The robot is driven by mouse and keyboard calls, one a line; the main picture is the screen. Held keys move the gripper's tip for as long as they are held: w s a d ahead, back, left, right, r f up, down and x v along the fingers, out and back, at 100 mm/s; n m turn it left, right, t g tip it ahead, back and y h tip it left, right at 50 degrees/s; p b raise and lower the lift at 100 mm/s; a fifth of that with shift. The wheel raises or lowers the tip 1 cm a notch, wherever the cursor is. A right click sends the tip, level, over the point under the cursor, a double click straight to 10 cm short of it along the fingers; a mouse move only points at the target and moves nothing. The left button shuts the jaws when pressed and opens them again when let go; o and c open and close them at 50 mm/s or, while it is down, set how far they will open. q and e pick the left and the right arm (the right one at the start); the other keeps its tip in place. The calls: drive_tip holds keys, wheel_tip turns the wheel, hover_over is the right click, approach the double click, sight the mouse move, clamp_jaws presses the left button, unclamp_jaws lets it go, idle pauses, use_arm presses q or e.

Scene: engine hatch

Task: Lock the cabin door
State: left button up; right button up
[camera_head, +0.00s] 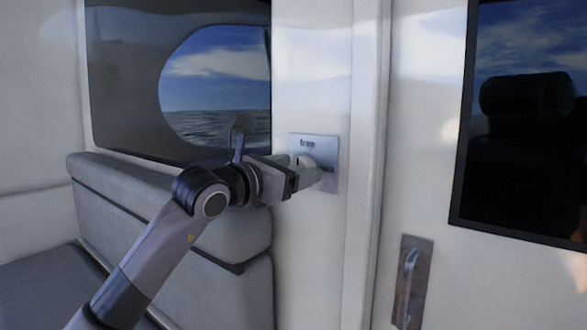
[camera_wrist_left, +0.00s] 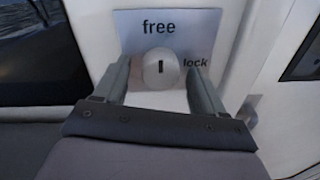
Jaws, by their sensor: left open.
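The lock plate (camera_head: 332,150) is a metal square on the white wall left of the door. In the left wrist view the plate (camera_wrist_left: 205,25) reads "free" at the top and "lock" at the right. Its round pale knob (camera_wrist_left: 161,73) has a dark upright mark on its face, below "free". My left gripper (camera_wrist_left: 161,82) is open, with one finger on each side of the knob. I cannot tell whether the fingers touch it. In the head view the gripper (camera_head: 318,172) reaches the plate from the left and partly hides the knob. My right gripper is not in view.
The white cabin door (camera_head: 430,150) has a dark window (camera_head: 520,120) and a handle on a metal plate (camera_head: 411,280). A grey padded bench (camera_head: 170,200) stands at the left below a window (camera_head: 215,85) showing sea and sky. A door frame post separates the lock plate from the door.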

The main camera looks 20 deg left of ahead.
use_arm(q)
drive_tip(key=c, duration=1.1)
drive_tip(key=shift+o, duration=0.2)
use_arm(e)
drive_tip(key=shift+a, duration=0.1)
